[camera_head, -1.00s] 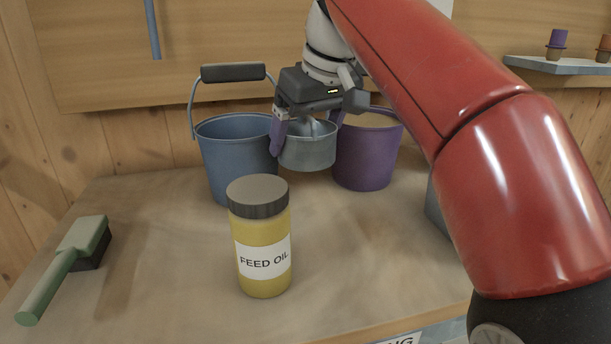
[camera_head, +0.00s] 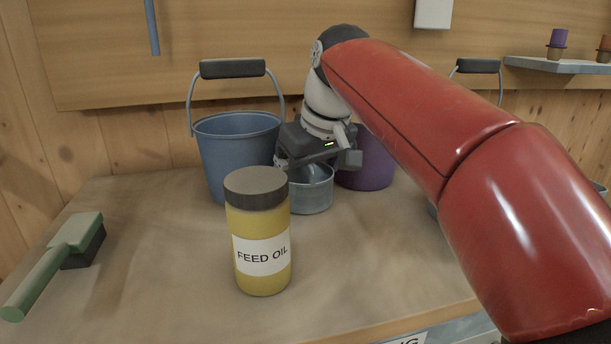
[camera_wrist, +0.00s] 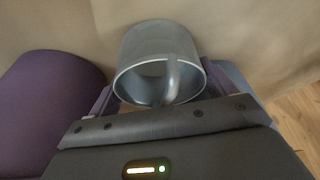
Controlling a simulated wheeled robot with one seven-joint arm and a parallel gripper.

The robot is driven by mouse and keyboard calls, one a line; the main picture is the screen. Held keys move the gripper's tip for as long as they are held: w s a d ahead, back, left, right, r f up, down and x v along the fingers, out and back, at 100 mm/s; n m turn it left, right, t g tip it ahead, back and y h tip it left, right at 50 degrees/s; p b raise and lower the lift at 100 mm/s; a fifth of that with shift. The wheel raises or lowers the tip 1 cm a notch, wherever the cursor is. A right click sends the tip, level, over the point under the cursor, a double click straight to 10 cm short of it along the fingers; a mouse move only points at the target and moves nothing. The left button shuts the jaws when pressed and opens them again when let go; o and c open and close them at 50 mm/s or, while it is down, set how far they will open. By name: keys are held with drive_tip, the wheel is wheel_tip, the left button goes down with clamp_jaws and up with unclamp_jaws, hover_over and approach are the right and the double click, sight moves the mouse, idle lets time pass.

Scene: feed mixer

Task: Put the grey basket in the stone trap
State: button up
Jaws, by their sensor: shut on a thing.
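The grey basket (camera_head: 312,190) is a small round pot-like container with a handle across its open top. My gripper (camera_head: 308,165) is shut on its handle, seen from above in the wrist view, where the basket (camera_wrist: 150,45) opens toward me. The basket hangs upright, low over the table between the blue bucket and the purple bucket; I cannot tell whether it touches the table. My wrist covers part of its rim. I cannot make out the stone trap; my red arm hides much of the right side.
A blue bucket (camera_head: 236,150) stands left of the basket, a purple bucket (camera_head: 368,165) behind right. A feed oil jar (camera_head: 260,240) stands in front, close by. A green brush (camera_head: 55,260) lies at left. A handle (camera_head: 478,66) shows behind my arm.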

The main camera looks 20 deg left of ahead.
drive_tip(key=o, duration=1)
